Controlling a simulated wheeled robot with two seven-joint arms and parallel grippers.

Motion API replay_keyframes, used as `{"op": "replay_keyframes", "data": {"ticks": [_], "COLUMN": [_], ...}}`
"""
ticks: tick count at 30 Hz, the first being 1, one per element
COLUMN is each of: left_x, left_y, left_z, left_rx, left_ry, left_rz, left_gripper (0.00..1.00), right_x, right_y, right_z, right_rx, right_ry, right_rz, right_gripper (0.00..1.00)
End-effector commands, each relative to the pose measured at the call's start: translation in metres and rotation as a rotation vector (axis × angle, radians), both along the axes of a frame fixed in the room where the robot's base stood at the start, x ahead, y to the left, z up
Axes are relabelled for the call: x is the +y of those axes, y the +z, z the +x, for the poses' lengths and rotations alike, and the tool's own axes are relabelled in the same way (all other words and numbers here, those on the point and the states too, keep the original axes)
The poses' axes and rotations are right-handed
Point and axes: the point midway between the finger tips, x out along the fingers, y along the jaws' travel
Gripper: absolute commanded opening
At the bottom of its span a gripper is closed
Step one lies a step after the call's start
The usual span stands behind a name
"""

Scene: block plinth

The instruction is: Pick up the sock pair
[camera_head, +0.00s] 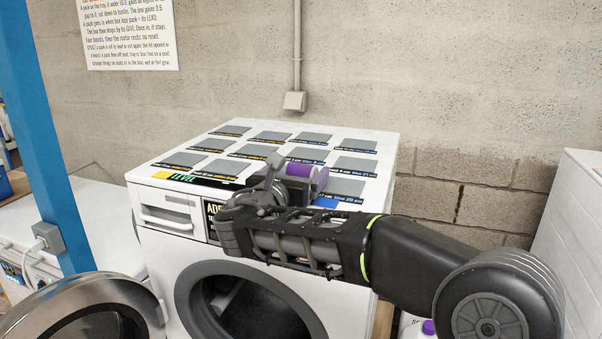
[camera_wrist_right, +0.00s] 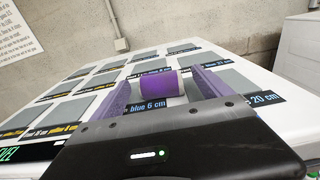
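A purple roll (camera_head: 299,170), which I take to be the sock pair, sits on top of the white washing machine. My right gripper (camera_head: 290,178) is over the machine top beside it, and my forearm hides part of the area. In the right wrist view the purple roll (camera_wrist_right: 160,81) lies near the tips of my right gripper (camera_wrist_right: 160,88), between its two fingers. The fingers are wide apart, with a gap on each side of the roll. My left gripper is not in view.
The washing machine top (camera_head: 384,150) bears several grey labelled pads (camera_head: 356,164). Its round door (camera_head: 85,312) stands open at the lower left. A blue post (camera_head: 45,130) rises at the left, and a white unit (camera_head: 570,210) stands at the right.

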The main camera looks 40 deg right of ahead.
Motion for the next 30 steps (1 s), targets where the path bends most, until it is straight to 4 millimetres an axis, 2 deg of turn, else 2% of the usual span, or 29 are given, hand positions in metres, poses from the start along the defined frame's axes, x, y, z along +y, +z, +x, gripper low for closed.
{"op": "replay_keyframes", "data": {"ticks": [2,24,30], "left_x": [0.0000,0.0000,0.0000], "left_y": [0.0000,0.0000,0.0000], "left_z": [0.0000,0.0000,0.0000], "left_rx": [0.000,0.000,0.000], "left_ry": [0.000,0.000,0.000], "left_rz": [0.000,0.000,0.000], "left_gripper": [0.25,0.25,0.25], "right_x": [0.0001,0.0001,0.0001], "right_y": [0.0000,0.0000,0.0004], "right_z": [0.0001,0.0000,0.0000], "right_rx": [0.000,0.000,0.000], "right_ry": [0.000,0.000,0.000], "right_rz": [0.000,0.000,0.000], "right_gripper": [0.83,0.23,0.23]}}
